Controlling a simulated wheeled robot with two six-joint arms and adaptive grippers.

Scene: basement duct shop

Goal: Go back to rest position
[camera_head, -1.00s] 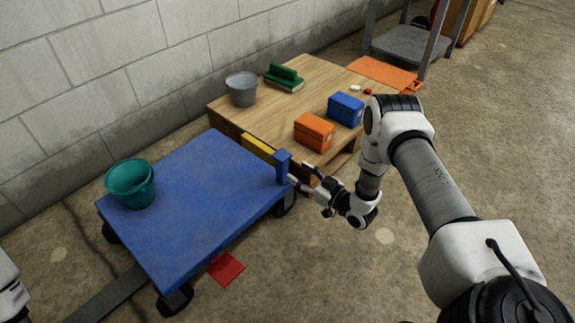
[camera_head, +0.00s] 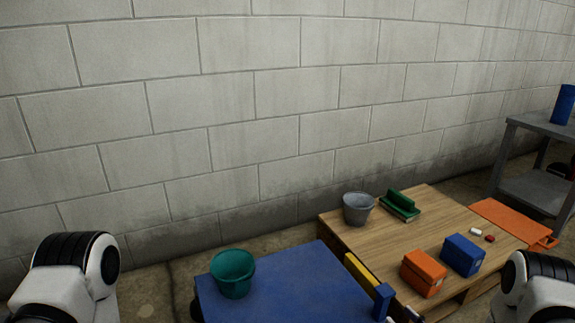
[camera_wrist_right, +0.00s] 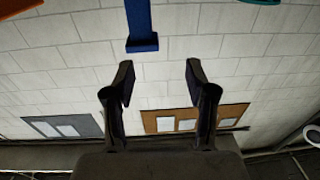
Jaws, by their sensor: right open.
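My right gripper (camera_wrist_right: 157,82) is open and empty in the right wrist view, with its two dark fingers apart. In the head view only a small part of it (camera_head: 412,314) shows at the bottom edge, just right of a blue post (camera_head: 382,299). The post also shows at the top of the right wrist view (camera_wrist_right: 141,25), beyond the fingertips and not between them. My left gripper is out of view; only a link of the left arm shows at the bottom left.
A blue cart (camera_head: 275,285) carries a teal bucket (camera_head: 233,272). Beside it, a wooden platform (camera_head: 432,222) holds a grey bucket (camera_head: 357,208), a green object (camera_head: 400,205), an orange box (camera_head: 424,272) and a blue box (camera_head: 462,254). A grey shelf (camera_head: 540,190) stands at right.

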